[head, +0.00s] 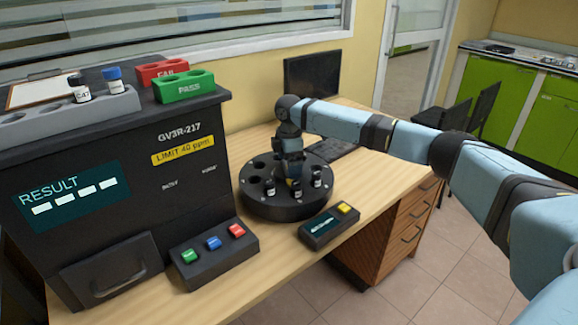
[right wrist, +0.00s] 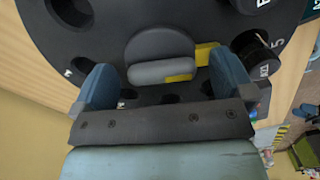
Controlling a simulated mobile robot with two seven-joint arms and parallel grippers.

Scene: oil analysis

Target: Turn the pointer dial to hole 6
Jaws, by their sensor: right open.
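The black round carousel (head: 285,208) stands on the desk, with holes around its top and several small vials at its front. Its pointer dial (right wrist: 160,50), a dark raised grip with a yellow pointer (right wrist: 207,54), is in the middle of the right wrist view. The yellow pointer points right, toward a vial (right wrist: 257,62) beside a mark that reads 5. My right gripper (right wrist: 165,82) is open, with its blue fingers on either side of the dial grip and gaps between. In the head view my right gripper (head: 291,172) comes down over the carousel and hides the dial. A mark 6 is not legible.
A small black box with a yellow button (head: 330,226) sits in front of the carousel. The large dark analyser (head: 130,180) and its three-button panel (head: 214,254) are at the left. A monitor (head: 312,75) and keyboard (head: 333,147) are behind.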

